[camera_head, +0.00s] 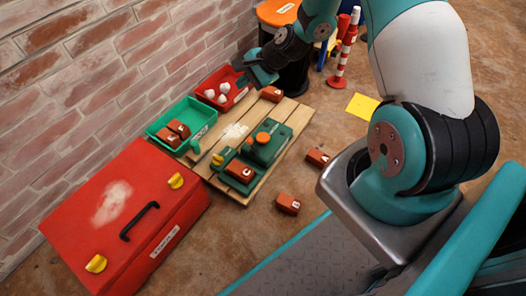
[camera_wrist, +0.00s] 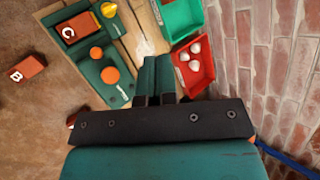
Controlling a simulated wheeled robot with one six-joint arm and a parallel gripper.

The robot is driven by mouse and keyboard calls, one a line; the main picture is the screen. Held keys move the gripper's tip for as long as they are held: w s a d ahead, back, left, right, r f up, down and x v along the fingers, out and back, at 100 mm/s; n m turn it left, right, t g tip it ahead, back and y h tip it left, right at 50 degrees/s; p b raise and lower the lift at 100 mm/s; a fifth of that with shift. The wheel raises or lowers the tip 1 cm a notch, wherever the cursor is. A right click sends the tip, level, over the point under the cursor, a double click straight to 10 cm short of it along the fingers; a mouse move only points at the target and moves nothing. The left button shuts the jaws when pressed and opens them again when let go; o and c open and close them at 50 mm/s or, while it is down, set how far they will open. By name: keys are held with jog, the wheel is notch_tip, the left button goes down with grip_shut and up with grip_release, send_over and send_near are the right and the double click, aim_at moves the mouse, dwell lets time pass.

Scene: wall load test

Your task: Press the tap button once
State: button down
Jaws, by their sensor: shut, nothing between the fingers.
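A green machine (camera_head: 273,151) stands on a wooden pallet. It carries a larger round orange knob (camera_wrist: 110,75) and a smaller orange one (camera_wrist: 96,53); in the head view the two orange tops (camera_head: 262,137) sit close together. I cannot tell which is the tap button. A brick marked C (camera_wrist: 77,27) lies in the machine's green holder, beside a yellow knob (camera_wrist: 108,10). My gripper (camera_head: 243,78) is shut and empty, over the back of the pallet near the red bin. Its fingers also show together in the wrist view (camera_wrist: 156,72), apart from the orange knobs.
A red bin (camera_head: 238,97) with several white balls and a green bin (camera_head: 164,120) with bricks stand by the brick wall. A large red box (camera_head: 82,213) is at left. Loose bricks (camera_head: 288,204) lie on the floor. A red-and-white post (camera_head: 343,62) stands behind.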

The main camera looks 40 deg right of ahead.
jog(key=d+f+m+b, duration=0.2)
jog(key=d+f+b, duration=0.1)
jog(key=f, duration=0.5)
jog(key=d+f+m+t+h+b, duration=0.1)
jog(key=d+f+m+b, duration=0.2)
jog(key=f, duration=0.5)
jog(key=shift+s+d+f+m+t, duration=0.15)
jog(key=shift+d+f+m+t, duration=0.15)
jog(key=b, duration=0.7)
send_over(263, 138)
notch_tip(263, 138, down, 7)
jog(key=shift+f, duration=0.1)
jog(key=shift+d+f+b, duration=0.1)
jog(key=shift+f+b, duration=0.3)
jog(key=shift+f, duration=0.4)
jog(key=shift+f, duration=0.15)
jog(key=shift+f, duration=0.3)
